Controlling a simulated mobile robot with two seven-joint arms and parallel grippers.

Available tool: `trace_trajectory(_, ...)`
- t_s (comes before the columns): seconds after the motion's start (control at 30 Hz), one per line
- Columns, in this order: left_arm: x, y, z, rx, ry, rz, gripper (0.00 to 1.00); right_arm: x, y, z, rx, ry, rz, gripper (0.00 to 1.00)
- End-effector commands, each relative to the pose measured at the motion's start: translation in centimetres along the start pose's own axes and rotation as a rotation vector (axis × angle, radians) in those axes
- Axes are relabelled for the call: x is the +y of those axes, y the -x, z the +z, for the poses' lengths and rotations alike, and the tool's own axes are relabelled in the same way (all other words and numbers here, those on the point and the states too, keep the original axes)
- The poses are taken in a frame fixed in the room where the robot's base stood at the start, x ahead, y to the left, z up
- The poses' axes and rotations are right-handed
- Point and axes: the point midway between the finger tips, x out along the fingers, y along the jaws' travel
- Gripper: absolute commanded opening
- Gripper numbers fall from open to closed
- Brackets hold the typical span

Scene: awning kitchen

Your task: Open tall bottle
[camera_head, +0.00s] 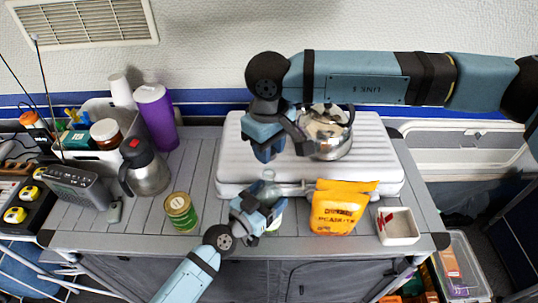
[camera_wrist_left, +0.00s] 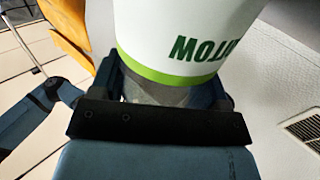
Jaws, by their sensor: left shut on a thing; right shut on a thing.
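The tall bottle has a clear neck (camera_head: 268,176) and stands upright near the front edge of the counter, mostly hidden behind my left gripper. In the left wrist view its white label with a green band and dark green letters (camera_wrist_left: 185,45) fills the top. My left gripper (camera_head: 262,208) is shut around the bottle's body; its fingers show on both sides of the bottle in the left wrist view (camera_wrist_left: 175,95). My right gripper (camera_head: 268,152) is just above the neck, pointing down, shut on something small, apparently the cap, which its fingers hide.
A grey case (camera_head: 375,150) lies behind, with a kettle (camera_head: 328,135) on it. An orange peanut bag (camera_head: 340,208) and a white dish (camera_head: 398,227) are to the right.

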Motion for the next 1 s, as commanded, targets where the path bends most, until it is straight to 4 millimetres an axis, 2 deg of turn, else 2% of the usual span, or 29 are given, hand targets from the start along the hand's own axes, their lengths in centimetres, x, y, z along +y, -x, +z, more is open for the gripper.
trace_trajectory(0.1,0.0,0.0,0.0,0.0,0.0,0.0,0.03,0.0,0.8,0.0,-0.002,0.0,-0.001,0.02)
trace_trajectory(0.27,0.0,0.0,0.0,0.0,0.0,0.0,0.03,0.0,0.8,0.1,-0.002,0.0,-0.001,0.02)
trace_trajectory(0.3,0.0,0.0,0.0,0.0,0.0,0.0,0.76,0.0,0.8,0.0,-0.002,0.0,-0.001,0.02)
trace_trajectory(0.4,0.0,0.0,0.0,0.0,0.0,0.0,0.99,0.0,0.8,0.0,-0.002,0.0,-0.001,0.02)
trace_trajectory(0.77,0.0,0.5,0.1,0.0,0.0,0.0,0.99,0.0,0.7,0.0,-0.002,0.0,0.0,0.02)
trace_trajectory(0.87,0.0,1.9,0.2,-0.002,-0.002,0.0,0.99,0.0,0.5,0.0,-0.002,0.0,0.0,0.02)
trace_trajectory(1.0,0.0,4.8,0.3,-0.003,-0.002,0.001,0.99,0.0,0.0,0.0,-0.001,0.0,0.0,0.02)
